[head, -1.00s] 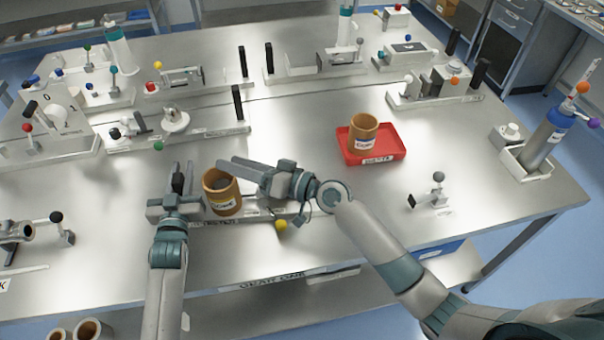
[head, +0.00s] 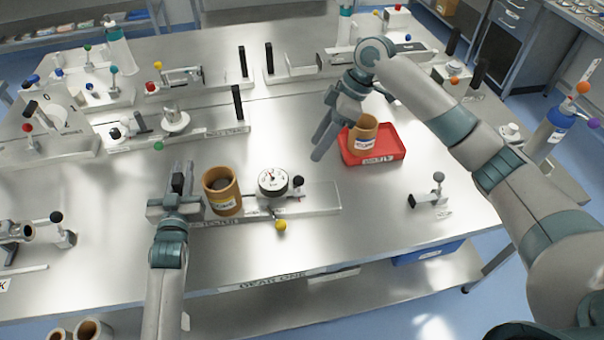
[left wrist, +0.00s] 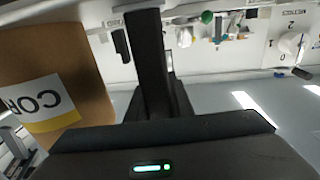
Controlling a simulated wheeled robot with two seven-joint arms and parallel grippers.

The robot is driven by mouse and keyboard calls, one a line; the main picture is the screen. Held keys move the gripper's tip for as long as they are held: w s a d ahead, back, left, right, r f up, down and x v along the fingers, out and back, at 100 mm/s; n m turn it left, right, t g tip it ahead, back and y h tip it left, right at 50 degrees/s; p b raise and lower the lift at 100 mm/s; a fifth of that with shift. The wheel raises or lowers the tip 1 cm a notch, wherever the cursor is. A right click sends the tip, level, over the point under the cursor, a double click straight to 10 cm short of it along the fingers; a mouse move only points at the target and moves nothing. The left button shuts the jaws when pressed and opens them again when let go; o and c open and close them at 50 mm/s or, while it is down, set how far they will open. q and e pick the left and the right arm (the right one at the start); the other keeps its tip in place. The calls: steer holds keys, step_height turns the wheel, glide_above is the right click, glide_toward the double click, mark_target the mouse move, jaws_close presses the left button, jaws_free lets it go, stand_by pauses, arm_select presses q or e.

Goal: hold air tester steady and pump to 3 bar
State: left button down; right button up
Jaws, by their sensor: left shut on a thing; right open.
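The air tester is the bench unit with a round white gauge (head: 272,182), a black-knobbed lever (head: 297,182) and a yellow ball knob (head: 281,225) on a long pale base (head: 320,199). The gauge reading is too small to tell. My left gripper (head: 178,190) is shut on the black upright handle (head: 178,182) at the base's left end; a dark post (left wrist: 152,65) also shows between its fingers in the left wrist view. My right gripper (head: 321,146) is open and empty, just left of the red tray, apart from the tester.
A brown core (head: 222,192) stands between my left gripper and the gauge; it fills the left of the left wrist view (left wrist: 55,85). Another core (head: 364,133) stands in the red tray (head: 392,150). Several fixtures line the back.

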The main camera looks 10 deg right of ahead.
mark_target(301, 177)
steer(key=shift+s+d+r+m, duration=0.15)
steer(key=shift+d+r+m, duration=0.05)
steer(key=shift+r+m, duration=0.15)
steer(key=x, duration=1.2)
steer(key=shift+s+d, duration=0.15)
steer(key=shift+s, duration=0.05)
